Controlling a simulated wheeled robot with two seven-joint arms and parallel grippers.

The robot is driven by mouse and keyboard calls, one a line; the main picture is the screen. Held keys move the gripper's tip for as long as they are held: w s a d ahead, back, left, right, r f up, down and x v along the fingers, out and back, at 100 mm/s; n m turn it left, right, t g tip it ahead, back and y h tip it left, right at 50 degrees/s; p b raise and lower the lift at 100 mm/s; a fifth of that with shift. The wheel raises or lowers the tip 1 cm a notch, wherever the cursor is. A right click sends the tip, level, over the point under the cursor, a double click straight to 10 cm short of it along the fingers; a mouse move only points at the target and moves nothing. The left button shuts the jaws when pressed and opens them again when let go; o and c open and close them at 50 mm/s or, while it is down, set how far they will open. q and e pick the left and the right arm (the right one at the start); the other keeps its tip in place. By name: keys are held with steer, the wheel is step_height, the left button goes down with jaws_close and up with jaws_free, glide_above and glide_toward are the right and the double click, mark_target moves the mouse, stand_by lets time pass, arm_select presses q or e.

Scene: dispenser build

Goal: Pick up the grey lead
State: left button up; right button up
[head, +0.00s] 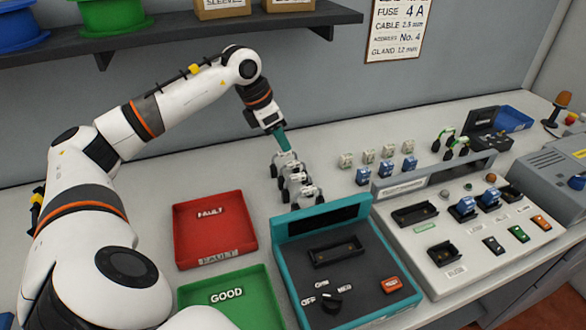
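Several grey leads with black ends stand in a row on the bench behind the teal tester: a far one (286,160), a middle one (294,178) and a near one (304,191). My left gripper (284,148) reaches down from above with its teal fingers at the top of the far grey lead. The fingers look close together and overlap in this view. Whether they are clamped on the lead or only beside it cannot be told. My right gripper is not in view.
The teal tester (352,285) stands in front of the leads. A red FAULT tray (190,232) and a green GOOD tray (245,318) lie to the left. Small blocks (388,152), green leads (446,138) and a grey panel (455,270) are to the right. A shelf (180,35) hangs above.

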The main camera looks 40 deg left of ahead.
mark_target(292, 162)
arm_select(q)
steer(key=x, duration=0.3)
steer(key=shift+w+d+f+p, duration=0.1)
steer(key=shift+d+f+p, duration=0.15)
steer(key=shift+f+p, duration=0.1)
steer(key=shift+w+f, duration=0.2)
steer(key=shift+f, duration=0.4)
steer(key=p+x, duration=0.1)
steer(key=x, duration=0.3)
steer(key=shift+s+f, duration=0.1)
steer(key=shift+f, duration=0.25)
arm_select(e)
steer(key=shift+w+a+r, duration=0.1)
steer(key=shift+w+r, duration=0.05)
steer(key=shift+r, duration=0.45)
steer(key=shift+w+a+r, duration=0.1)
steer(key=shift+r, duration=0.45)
arm_select(q)
jaws_close()
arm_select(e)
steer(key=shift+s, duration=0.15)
